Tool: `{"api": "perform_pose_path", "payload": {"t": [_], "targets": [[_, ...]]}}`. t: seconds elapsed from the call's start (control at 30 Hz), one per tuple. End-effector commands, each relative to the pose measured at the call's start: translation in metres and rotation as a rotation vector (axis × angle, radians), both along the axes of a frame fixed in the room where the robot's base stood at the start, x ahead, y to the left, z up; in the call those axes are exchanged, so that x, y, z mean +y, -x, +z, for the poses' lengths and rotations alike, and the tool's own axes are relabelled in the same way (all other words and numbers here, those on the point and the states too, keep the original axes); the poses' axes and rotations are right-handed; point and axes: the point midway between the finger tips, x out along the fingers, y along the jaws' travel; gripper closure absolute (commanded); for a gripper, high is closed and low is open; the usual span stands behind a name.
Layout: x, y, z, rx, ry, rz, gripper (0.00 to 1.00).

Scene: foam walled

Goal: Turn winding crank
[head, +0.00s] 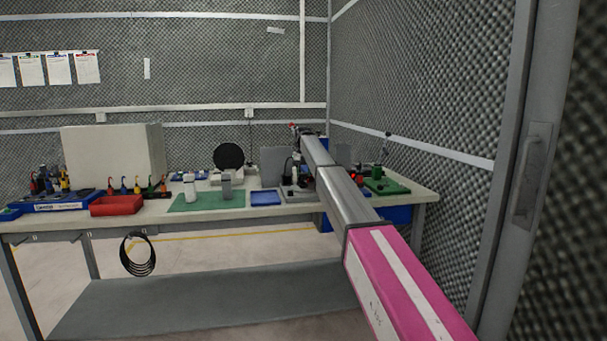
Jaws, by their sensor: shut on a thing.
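My arm reaches from the lower right to the right part of the workbench. My gripper (297,170) is at its far end, small and partly hidden by my own arm. It is shut on what looks like the winding crank, over a small grey and dark device (296,192) on the bench. The crank's handle and the fingertips are too small and too covered to make out clearly, so its angle cannot be told.
The workbench (330,207) also holds a red tray (117,205), a green mat (207,202), a blue tray (265,197) and a green board (386,186) right of my arm. A large pale box (113,155) stands at the back left. A foam wall (420,110) rises close on the right.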

Motion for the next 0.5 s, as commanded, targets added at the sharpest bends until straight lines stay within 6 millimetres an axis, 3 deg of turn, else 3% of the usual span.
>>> {"api": "perform_pose_path", "payload": {"t": [0.07, 0.1, 0.17, 0.5], "targets": [[0.0007, -0.0005, 0.0006, -0.001, -0.001, 0.000, 0.82], [0.0007, -0.0005, 0.0006, -0.001, -0.001, 0.000, 0.55], [0.0006, -0.0004, 0.0005, -0.001, -0.001, 0.000, 0.35], [0.0002, -0.0002, 0.0011, 0.000, 0.000, -0.001, 0.33]]}}
